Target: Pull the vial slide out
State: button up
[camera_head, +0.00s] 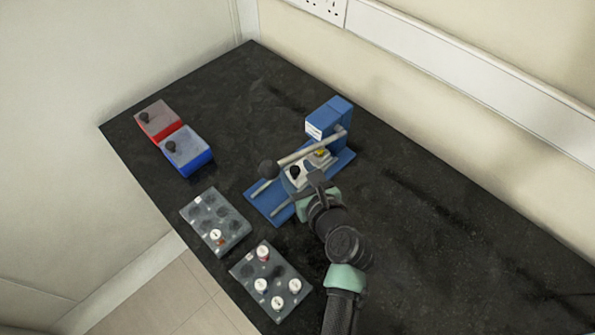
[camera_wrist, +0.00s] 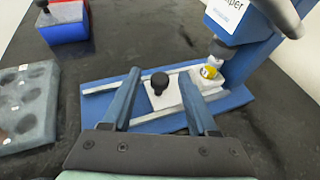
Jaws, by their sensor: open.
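The vial slide (camera_wrist: 165,98) is a pale block with a black knob (camera_wrist: 159,82) on top, lying between two light rails on a blue base (camera_wrist: 240,97). In the head view the slide's knob (camera_head: 295,172) is at its near-left end. A vial with a yellow top (camera_wrist: 210,69) sits at the slide's other end, close under the blue capper's dark head (camera_wrist: 222,49). My gripper (camera_wrist: 160,72) is open and empty; the knob shows between its fingers in the wrist view. In the head view my gripper (camera_head: 317,180) is just right of the knob. I cannot tell its exact height.
The blue capper tower (camera_head: 329,118) rises behind the slide, with a lever ending in a black ball (camera_head: 269,169). Two grey vial trays (camera_head: 216,222) (camera_head: 270,280) lie at the near left. Red (camera_head: 159,121) and blue (camera_head: 187,149) boxes stand farther left. The table's right is clear.

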grip_shut()
dwell(0.3)
dwell(1.1)
